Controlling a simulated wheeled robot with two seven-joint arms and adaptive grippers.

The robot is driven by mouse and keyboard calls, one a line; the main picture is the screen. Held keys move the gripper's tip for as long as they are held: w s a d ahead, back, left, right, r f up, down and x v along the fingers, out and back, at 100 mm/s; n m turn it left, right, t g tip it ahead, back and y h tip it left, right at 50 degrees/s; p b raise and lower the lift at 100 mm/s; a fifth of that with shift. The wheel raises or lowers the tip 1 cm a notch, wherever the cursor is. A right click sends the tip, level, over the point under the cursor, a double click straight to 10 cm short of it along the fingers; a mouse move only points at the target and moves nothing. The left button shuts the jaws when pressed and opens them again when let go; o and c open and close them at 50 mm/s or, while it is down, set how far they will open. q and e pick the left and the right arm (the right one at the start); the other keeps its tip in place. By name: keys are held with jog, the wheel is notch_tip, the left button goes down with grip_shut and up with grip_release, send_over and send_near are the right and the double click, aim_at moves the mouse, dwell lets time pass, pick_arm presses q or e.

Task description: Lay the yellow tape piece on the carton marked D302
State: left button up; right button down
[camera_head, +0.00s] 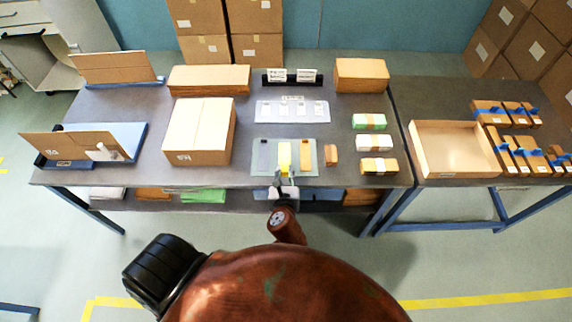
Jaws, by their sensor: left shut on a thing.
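The yellow tape piece (284,154) is a short upright strip in the picture, over the middle of a grey-green mat (256,170) near the table's front edge. My left gripper (284,178) is at its near end and is shut on it. I cannot tell whether the piece still touches the mat. A large carton (198,130) with a pale top stands left of the mat, with a small label on its front. The label is too small to read, so I cannot confirm D302. My right gripper is not in view.
A small brown block (331,155) lies right of the mat. Wrapped packs (378,166) stand further right, and a white label tray (292,111) lies behind. An open box (455,150) is on the right table. A cardboard sheet (70,146) leans at left.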

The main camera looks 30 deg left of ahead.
aim_at(285, 163)
pick_arm(q)
jog(key=x, duration=0.5)
jog(key=shift+b, duration=0.35)
jog(key=w+f, duration=0.1)
jog(key=a+f+b, duration=0.1)
jog(key=f, duration=0.1)
jog(key=w+f, duration=0.1)
jog(key=shift+w+a+f, duration=0.15)
jog(key=shift+w+a, duration=0.2)
jog(key=shift+w+a+f+b, duration=0.25)
jog(key=shift+w+f+b, duration=0.1)
jog(key=shift+w+f, duration=0.15)
notch_tip(285, 163, down, 4)
jog(key=shift+w+a+r+b, duration=0.1)
jog(key=shift+w+b, duration=0.1)
jog(key=shift+b, duration=0.6)
jog(key=shift+r, duration=0.1)
jog(key=o, duration=0.3)
jog(key=shift+f, duration=0.2)
jog(key=o, duration=0.5)
